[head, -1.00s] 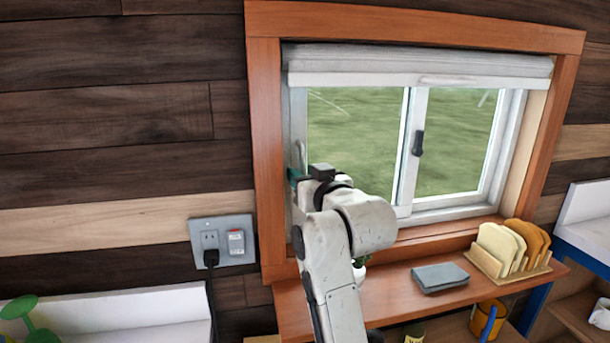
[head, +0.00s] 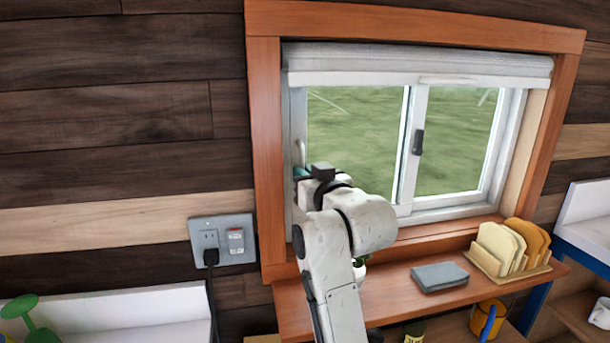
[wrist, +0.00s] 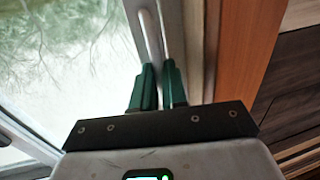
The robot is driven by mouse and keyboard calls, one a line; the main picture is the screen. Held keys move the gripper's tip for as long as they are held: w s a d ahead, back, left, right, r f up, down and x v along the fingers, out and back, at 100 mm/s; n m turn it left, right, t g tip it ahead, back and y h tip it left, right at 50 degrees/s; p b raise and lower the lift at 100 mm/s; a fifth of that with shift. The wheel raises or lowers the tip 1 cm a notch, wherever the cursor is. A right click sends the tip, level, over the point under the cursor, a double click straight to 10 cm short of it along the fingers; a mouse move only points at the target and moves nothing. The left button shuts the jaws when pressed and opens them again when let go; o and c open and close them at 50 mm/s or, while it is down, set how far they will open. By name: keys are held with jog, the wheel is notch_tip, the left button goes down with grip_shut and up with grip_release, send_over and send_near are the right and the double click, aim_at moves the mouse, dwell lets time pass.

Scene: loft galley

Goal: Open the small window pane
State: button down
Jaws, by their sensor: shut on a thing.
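The window has two panes side by side in a white frame. The left pane (head: 355,130) has a slim white upright handle (head: 300,152) on its left edge; the handle also shows in the wrist view (wrist: 149,35). My gripper (head: 302,172) is at this left edge, at the handle's lower part. In the wrist view its green fingers (wrist: 159,80) are close together and shut on the handle, whose gripped part is mostly hidden. The right pane (head: 460,140) carries a dark latch (head: 419,142) on its left stile.
A rolled white blind (head: 420,65) covers the window top. An orange-brown wooden frame (head: 266,150) surrounds the window. A wall outlet (head: 222,240) is at left.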

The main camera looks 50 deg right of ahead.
jog(key=p, duration=0.4)
send_near(382, 160)
jog(key=x, duration=0.4)
jog(key=shift+w+d, duration=0.15)
jog(key=c, duration=1.2)
grip_release()
jog(key=b+v, duration=0.2)
jog(key=v, duration=0.8)
jog(key=shift+s, duration=0.35)
